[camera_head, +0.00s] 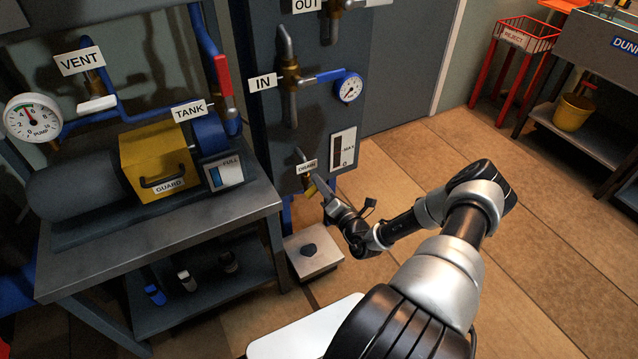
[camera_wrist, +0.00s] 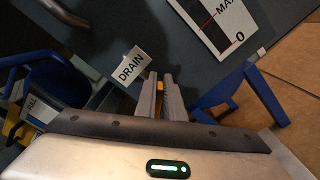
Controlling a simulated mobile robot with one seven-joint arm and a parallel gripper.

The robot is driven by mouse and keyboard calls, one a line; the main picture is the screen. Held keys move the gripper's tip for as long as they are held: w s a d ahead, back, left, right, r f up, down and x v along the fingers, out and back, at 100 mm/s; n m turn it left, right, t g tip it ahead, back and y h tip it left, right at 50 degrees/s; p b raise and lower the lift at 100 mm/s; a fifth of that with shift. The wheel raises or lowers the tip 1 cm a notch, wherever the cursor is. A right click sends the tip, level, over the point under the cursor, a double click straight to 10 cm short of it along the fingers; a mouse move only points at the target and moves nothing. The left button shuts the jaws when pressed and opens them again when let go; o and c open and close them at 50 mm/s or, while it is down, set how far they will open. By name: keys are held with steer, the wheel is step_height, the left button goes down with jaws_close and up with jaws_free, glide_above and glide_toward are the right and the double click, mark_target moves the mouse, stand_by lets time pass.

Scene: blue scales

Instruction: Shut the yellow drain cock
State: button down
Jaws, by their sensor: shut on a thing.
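The yellow drain cock (camera_head: 311,190) sits low on the dark panel, just below the DRAIN label (camera_head: 306,168). My gripper (camera_head: 318,186) reaches it from the right, its fingers pointing up and left at the panel. In the wrist view my gripper (camera_wrist: 161,82) has its two grey fingers close together on a small yellow piece, the drain cock (camera_wrist: 160,86). Most of the cock is hidden between the fingers, so its angle is hard to tell. The DRAIN label (camera_wrist: 132,67) is just left of the fingers.
A MAX/0 level gauge (camera_head: 343,149) is on the panel right of the cock. The IN valve (camera_head: 291,75) is above. A blue support leg (camera_wrist: 262,95) shows at right. A pale block (camera_head: 314,255) stands below. The pump bench (camera_head: 240,205) is left.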

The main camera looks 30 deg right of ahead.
steer(key=m, duration=0.1)
steer(key=f+m, duration=0.1)
steer(key=m, duration=0.1)
steer(key=shift+d+m, duration=0.2)
steer(key=shift+m, duration=0.1)
steer(key=shift+f+m+b, duration=0.15)
steer(key=shift+f+m, duration=0.05)
steer(key=shift+m, duration=0.65)
steer(key=shift+f+m+b, duration=0.15)
steer(key=shift+f+m, duration=0.05)
steer(key=shift+m, duration=0.65)
steer(key=c, duration=1.9)
jaws_free()
steer(key=shift+o, duration=0.2)
steer(key=s+p, duration=0.3)
steer(key=s, duration=1.4)
steer(key=shift+s+d, duration=0.25)
steer(key=shift+d, duration=0.05)
